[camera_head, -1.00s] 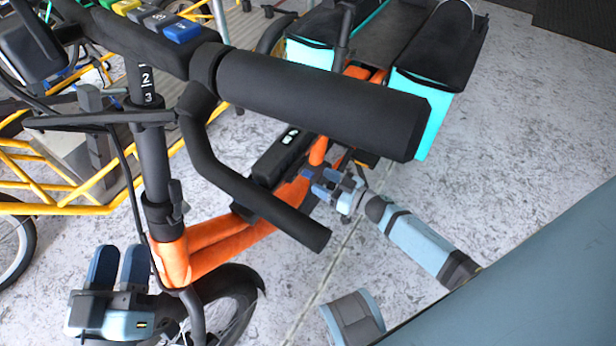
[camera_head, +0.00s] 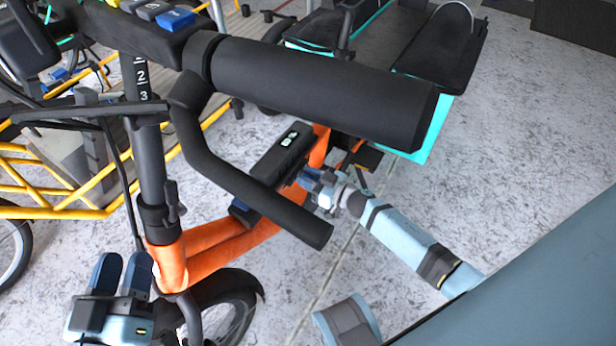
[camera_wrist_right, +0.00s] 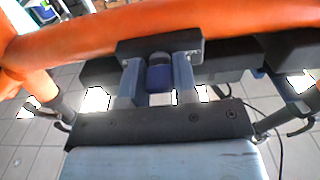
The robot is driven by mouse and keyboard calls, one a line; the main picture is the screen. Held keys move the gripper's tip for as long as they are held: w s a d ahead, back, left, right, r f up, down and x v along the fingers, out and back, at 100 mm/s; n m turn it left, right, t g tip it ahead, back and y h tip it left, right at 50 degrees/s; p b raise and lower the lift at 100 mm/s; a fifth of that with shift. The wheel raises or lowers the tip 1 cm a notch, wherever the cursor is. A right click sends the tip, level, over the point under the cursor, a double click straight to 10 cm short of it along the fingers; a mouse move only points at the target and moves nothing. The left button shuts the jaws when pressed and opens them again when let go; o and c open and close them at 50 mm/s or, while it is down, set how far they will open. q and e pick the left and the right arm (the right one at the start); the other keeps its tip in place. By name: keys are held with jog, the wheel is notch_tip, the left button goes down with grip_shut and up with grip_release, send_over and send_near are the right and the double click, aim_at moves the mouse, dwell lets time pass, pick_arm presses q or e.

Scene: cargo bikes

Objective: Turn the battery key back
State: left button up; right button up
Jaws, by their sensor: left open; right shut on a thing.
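The battery (camera_head: 283,155) is a black box with a small white display, mounted on the orange frame (camera_head: 215,252) of a cargo bike. In the right wrist view the dark blue battery key (camera_wrist_right: 159,77) sits at a black lock housing (camera_wrist_right: 160,47) under the orange tube. My right gripper (camera_wrist_right: 158,85) is shut on the key, one finger on either side of it. In the head view my right gripper (camera_head: 310,180) is beside the battery, and the key cannot be made out there. My left gripper (camera_head: 121,268) is open and empty, fingers up, left of the front wheel.
The black handlebar grip (camera_head: 320,92) and a curved black bar (camera_head: 235,185) pass above the frame, close to my right gripper. Turquoise-sided cargo boxes (camera_head: 440,65) stand behind. A yellow-framed bike (camera_head: 50,205) is at the left. Grey floor at right is open.

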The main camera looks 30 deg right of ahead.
pick_arm(q)
jog(key=shift+r, duration=0.15)
pick_arm(e)
jog(key=shift+n, duration=0.7)
jog(key=shift+n+p, duration=0.6)
jog(key=shift+n, duration=0.6)
jog(key=n, duration=0.2)
jog(key=shift+n, duration=0.4)
jog(key=n, duration=0.2)
jog(key=shift+n, duration=0.3)
jog(key=n, duration=0.3)
jog(key=shift+f+n, duration=0.1)
jog(key=shift+n, duration=0.3)
pick_arm(q)
jog(key=shift+f+b, duration=0.2)
jog(key=shift+b, duration=0.5)
pick_arm(e)
jog(key=n, duration=0.4)
jog(key=shift+n, duration=0.4)
pick_arm(q)
jog(key=shift+f, duration=0.1)
pick_arm(e)
jog(key=o, duration=0.9)
